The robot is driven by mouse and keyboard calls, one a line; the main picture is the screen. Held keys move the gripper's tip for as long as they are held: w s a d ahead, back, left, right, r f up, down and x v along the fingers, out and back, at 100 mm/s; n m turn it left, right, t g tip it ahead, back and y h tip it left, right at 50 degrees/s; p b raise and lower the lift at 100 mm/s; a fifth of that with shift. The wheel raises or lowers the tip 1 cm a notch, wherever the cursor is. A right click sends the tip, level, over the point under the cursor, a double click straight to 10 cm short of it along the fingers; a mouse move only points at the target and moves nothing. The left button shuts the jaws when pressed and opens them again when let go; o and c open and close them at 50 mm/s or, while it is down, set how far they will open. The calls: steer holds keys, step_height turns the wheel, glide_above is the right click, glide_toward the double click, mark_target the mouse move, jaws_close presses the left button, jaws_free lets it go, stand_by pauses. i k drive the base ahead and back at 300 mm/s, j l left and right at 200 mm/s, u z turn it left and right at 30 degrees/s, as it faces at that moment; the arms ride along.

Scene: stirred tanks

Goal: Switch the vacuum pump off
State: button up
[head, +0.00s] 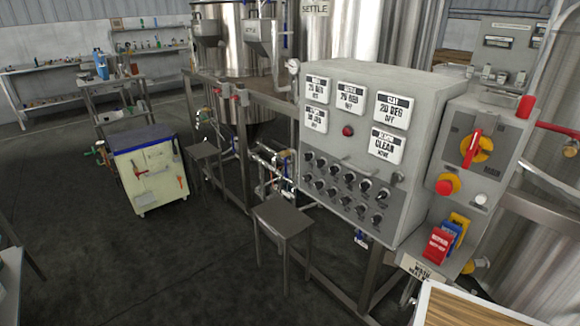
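A grey control panel (372,150) stands right of centre, with white label plates, a red button or lamp (348,131) and rows of black knobs (341,184). To its right, a smaller grey box (456,128) carries a red rotary handle on a yellow disc (482,149), a red button on yellow (446,185) and a white button (481,199). The red handle appears roughly upright, slightly tilted. I cannot tell which control belongs to the vacuum pump, and no pump is clearly identifiable. My gripper is not in view.
A grey stool (284,215) stands before the panel. A cream tool cabinet with a blue top (147,138) is at left. Red, blue and yellow tags (441,241) hang below the small box. A wood-topped surface (470,308) is at bottom right. The dark floor at lower left is mostly clear.

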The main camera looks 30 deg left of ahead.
mark_target(382, 195)
steer(key=u, duration=1.2)
